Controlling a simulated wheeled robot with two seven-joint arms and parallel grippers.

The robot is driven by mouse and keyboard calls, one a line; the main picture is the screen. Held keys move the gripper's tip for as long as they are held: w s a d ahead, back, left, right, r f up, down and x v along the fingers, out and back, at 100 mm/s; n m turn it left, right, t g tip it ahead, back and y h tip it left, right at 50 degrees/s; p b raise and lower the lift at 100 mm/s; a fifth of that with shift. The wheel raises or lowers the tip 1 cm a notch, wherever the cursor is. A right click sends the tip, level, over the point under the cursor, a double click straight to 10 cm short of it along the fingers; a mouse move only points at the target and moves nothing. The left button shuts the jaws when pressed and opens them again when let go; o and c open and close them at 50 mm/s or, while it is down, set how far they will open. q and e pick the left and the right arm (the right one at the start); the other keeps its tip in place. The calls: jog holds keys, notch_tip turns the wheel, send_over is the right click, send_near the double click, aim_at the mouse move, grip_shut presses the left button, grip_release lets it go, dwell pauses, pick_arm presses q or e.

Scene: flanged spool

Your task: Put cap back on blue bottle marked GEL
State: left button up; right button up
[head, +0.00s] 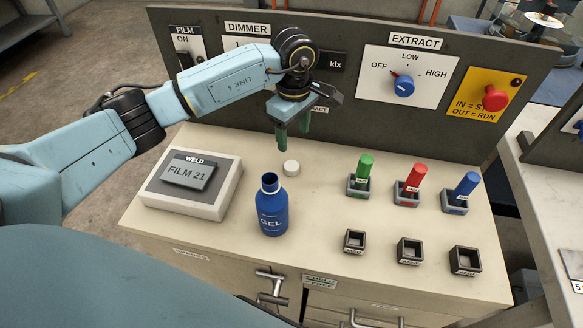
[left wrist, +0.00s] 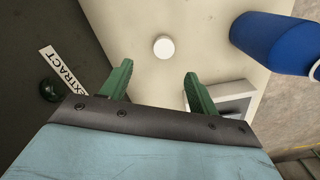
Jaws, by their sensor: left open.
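The blue bottle (head: 271,210) marked GEL stands upright and uncapped on the bench, left of the middle. The white cap (head: 291,168) lies on the bench just behind and right of the bottle. My left gripper (head: 293,141) points down above and behind the cap, open and empty. In the left wrist view, the cap (left wrist: 164,47) shows beyond and between the green fingertips (left wrist: 158,78), apart from both. The bottle (left wrist: 272,44) is at the upper right there. My right gripper is not in view.
The bench top (head: 320,215) is clear around the cap. A WELD FILM 21 box (head: 188,183) stands left of the bottle. Green, red and blue sticks in holders (head: 411,188) and several empty square holders (head: 409,251) stand to the right. A control panel (head: 335,95) rises behind.

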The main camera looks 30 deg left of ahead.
pick_arm(q)
send_over(291, 165)
jog(key=shift+w+d+f, duration=0.1)
jog(key=shift+w+f, duration=0.1)
jog(key=shift+f, duration=0.95)
jog(key=shift+w+d+f, duration=0.1)
jog(key=shift+w+f, duration=0.05)
jog(key=shift+f, duration=1)
jog(key=shift+s+a+f+b, duration=0.1)
jog(key=shift+s+f+b, duration=0.1)
jog(key=shift+f, duration=1.15)
jog(key=shift+s+a+f+b, duration=0.1)
jog(key=shift+s+f, duration=0.05)
jog(key=shift+f, duration=1.15)
jog(key=c, duration=1.1)
